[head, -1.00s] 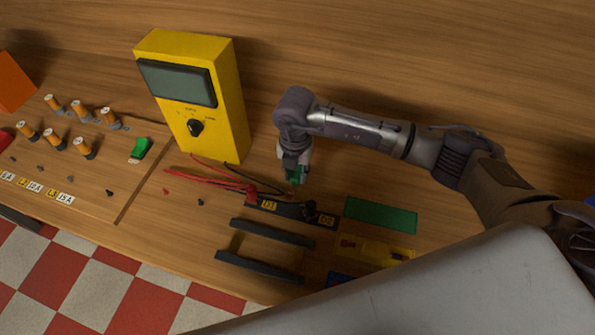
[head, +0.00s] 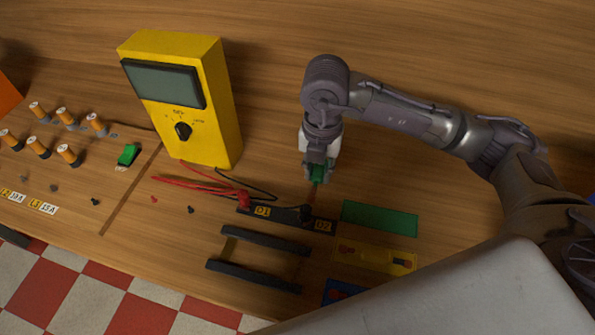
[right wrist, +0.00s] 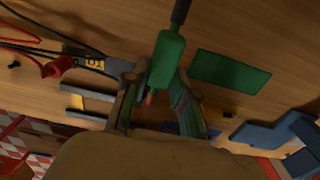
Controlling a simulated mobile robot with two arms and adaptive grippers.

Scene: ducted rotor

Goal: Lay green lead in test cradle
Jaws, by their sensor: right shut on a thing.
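My right gripper (head: 318,170) is shut on the green lead (head: 317,175), above the table just behind the black D1/D2 strip (head: 284,213). In the right wrist view the green lead (right wrist: 166,62) sits between the fingers (right wrist: 158,88), with a black end at the top and a small coppery end below. Two parallel black rails (head: 265,238) lie in front of the strip. I cannot tell whether the strip or the rails are the test cradle. A red probe end and a dark probe end rest at the strip. My left gripper is not in view.
A green mat (head: 379,217) lies bare right of the strip. A yellow mat (head: 374,260) with a part on it and a blue mat (head: 337,292) lie in front. A yellow meter (head: 180,100) stands at left, its red wires (head: 195,184) crossing the table.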

